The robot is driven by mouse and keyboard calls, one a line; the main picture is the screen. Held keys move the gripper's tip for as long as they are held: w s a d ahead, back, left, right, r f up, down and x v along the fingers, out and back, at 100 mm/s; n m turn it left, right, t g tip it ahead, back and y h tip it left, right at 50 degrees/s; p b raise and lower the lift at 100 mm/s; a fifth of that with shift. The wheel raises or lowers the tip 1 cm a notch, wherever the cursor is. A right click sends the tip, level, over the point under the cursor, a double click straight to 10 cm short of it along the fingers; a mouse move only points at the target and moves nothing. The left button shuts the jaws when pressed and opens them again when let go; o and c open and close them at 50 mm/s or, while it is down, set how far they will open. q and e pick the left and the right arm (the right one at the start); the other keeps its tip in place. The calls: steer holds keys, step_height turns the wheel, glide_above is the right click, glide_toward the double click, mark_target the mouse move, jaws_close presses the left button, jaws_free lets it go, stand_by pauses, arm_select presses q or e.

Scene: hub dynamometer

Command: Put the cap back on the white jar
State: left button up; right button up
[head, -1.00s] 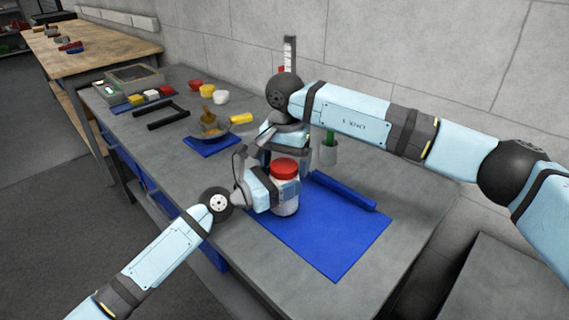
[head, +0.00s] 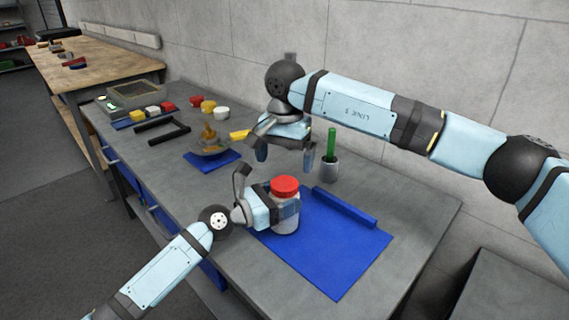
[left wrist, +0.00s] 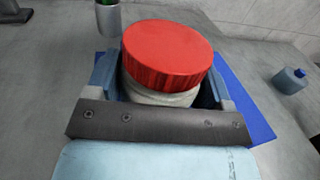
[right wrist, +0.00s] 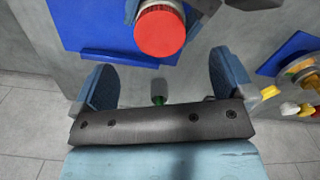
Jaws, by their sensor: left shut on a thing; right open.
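The white jar (head: 287,222) stands at the left part of the blue mat (head: 335,250), with the red cap (head: 285,185) on its top. My left gripper (head: 284,208) is shut around the jar's body, below the cap. In the left wrist view the cap (left wrist: 165,52) covers the jar's mouth, with a strip of the white jar (left wrist: 155,95) showing below it; I cannot tell whether it is screwed tight. My right gripper (head: 286,158) is open and empty, above and behind the cap. In the right wrist view the cap (right wrist: 160,32) lies beyond the open fingers (right wrist: 160,85).
A blue bar (head: 344,206) lies along the mat's back edge. A grey cup with a green stick (head: 330,165) stands behind it, close to my right gripper. The mat's right part is clear.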

step_height(320, 180, up, 10)
steer(key=shift+r, duration=0.15)
arm_select(q)
steer(key=o, duration=1.7)
steer(key=p+v, duration=0.1)
steer(key=v, duration=1.2)
steer(key=shift+s+a, duration=0.25)
steer(key=shift+a, duration=0.05)
arm_select(e)
steer(key=shift+r, duration=0.55)
arm_select(q)
steer(key=shift+r, duration=0.1)
arm_select(e)
steer(key=shift+r, duration=0.1)
